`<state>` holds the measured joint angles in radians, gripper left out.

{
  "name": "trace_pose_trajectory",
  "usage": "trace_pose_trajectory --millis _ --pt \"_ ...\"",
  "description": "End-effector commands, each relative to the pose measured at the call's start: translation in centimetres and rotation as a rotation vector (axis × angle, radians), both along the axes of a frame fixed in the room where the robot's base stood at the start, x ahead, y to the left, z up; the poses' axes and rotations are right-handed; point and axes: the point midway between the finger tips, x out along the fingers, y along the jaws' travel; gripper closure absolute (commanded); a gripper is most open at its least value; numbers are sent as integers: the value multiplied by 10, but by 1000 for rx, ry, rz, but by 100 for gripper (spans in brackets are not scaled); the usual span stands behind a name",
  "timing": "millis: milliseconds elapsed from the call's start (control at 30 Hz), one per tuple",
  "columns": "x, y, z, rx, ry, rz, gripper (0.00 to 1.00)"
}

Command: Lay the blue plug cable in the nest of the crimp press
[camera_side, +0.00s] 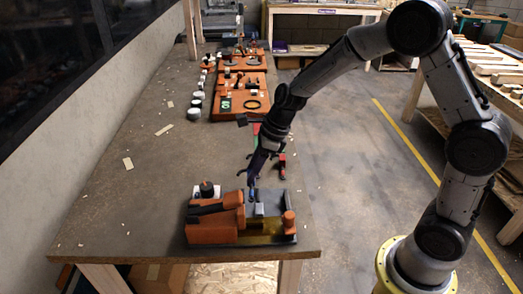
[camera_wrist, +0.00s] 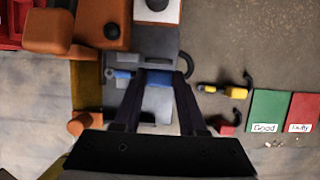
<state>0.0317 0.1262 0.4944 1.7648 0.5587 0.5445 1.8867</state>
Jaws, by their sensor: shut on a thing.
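The crimp press (camera_side: 215,232) stands near the table's front end, with an orange body, a grey bed and an orange knob. It fills the upper left of the wrist view (camera_wrist: 103,22). My gripper (camera_side: 252,182) points down over the press's grey bed. In the wrist view my gripper (camera_wrist: 157,78) is shut on the blue plug cable (camera_wrist: 158,78), which lies crosswise between the fingers. Some blue also shows left of the fingers. The plug appears over or at the grey block of the bed; I cannot tell whether it touches. The nest is partly hidden by my fingers.
A yellow plug cable (camera_wrist: 237,92) and a red plug cable (camera_wrist: 228,128) lie right of the press. A green "Good" card (camera_wrist: 267,110) and a red "Faulty" card (camera_wrist: 303,112) lie further right. Orange boards (camera_side: 240,95) with parts stand further back. The table's left side is mostly clear.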

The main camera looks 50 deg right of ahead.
Motion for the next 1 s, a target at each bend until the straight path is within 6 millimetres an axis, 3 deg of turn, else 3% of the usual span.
trace_pose_trajectory --millis 1000 --pt "0 5 -52 0 0 13 100"
